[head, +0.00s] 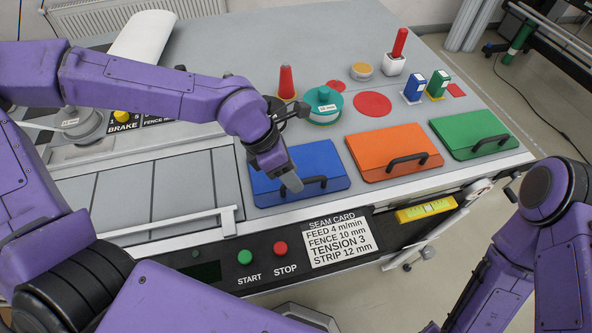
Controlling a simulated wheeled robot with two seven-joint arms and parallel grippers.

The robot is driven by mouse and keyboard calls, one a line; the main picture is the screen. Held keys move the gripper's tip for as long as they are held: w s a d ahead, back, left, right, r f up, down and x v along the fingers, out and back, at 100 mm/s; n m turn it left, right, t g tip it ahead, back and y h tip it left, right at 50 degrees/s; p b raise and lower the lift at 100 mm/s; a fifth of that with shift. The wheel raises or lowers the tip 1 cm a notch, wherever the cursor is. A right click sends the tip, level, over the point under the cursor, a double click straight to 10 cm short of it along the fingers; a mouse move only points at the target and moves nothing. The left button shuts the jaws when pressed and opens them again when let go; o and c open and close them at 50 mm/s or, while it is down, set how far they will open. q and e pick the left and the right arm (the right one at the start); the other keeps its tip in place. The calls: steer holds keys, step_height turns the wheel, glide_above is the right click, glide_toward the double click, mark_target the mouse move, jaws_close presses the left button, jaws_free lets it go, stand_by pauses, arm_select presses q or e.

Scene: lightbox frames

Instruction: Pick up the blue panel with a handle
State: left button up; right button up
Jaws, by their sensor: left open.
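The blue panel (325,161) lies flat on the grey table near its front edge, left of an orange panel. Its black handle (316,184) stands near the panel's front edge. My left gripper (291,183) is over the blue panel, pointing down, beside the left part of the handle. It is open, and I see nothing held in it. The arm hides part of the panel's left and back side. I cannot tell whether the fingers touch the handle. My right arm (545,215) is at the right edge, and its gripper is out of view.
An orange panel (377,145) and a green panel (462,128), each with a black handle, lie to the right. Behind stand a teal round container (323,112), a red cone (287,83) and small blue and green boxes. A white rail (170,226) runs along the front left.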

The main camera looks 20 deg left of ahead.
mark_target(308, 189)
arm_select(q)
steer(key=w+f, duration=0.1)
steer(key=f, duration=0.2)
steer(key=w+d+f, duration=0.1)
steer(key=shift+w+d+f, duration=0.1)
steer(key=shift+w+f, duration=0.15)
steer(key=shift+w, duration=0.1)
steer(key=shift+s+r, duration=0.2)
steer(key=shift+s, duration=0.1)
steer(key=shift+s+r, duration=0.1)
steer(key=shift+s, duration=0.15)
steer(key=c, duration=0.4)
jaws_close()
arm_select(e)
steer(key=shift+w+r, duration=0.2)
steer(key=shift+w, duration=0.3)
